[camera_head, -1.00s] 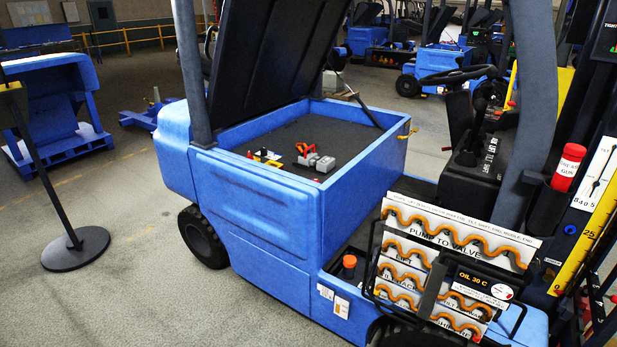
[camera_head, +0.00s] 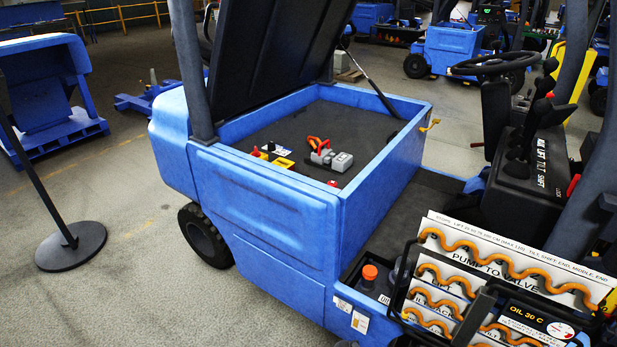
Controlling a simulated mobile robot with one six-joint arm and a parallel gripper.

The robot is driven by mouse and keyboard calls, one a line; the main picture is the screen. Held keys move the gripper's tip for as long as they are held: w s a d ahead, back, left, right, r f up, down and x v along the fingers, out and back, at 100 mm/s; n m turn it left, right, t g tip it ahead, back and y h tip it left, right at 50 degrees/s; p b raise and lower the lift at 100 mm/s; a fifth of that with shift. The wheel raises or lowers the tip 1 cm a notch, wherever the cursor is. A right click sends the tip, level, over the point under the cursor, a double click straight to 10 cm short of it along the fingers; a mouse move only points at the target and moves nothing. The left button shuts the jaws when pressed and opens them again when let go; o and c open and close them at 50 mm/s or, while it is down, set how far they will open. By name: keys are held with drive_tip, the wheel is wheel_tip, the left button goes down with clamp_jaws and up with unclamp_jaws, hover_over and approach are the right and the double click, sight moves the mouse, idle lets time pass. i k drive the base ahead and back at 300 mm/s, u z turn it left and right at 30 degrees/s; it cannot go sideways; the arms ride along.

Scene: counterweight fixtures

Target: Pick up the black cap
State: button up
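A small dark piece (camera_head: 270,146), possibly the black cap, sits among small parts on the dark floor of the forklift's open blue compartment (camera_head: 270,198). It is too small to be sure. Beside it are a yellow-and-red part (camera_head: 259,153) and a flat yellow part (camera_head: 284,162). My gripper is not in view.
A red-handled grey connector (camera_head: 320,151) and a grey block (camera_head: 342,161) lie in the compartment. The raised black lid (camera_head: 275,60) stands behind it. A hose board (camera_head: 480,275) blocks the lower right. A post base (camera_head: 70,246) stands left; grey floor between is clear.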

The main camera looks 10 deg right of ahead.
sight(271, 148)
drive_tip(key=z, duration=0.15)
drive_tip(key=i, duration=0.95)
drive_tip(key=u, duration=0.2)
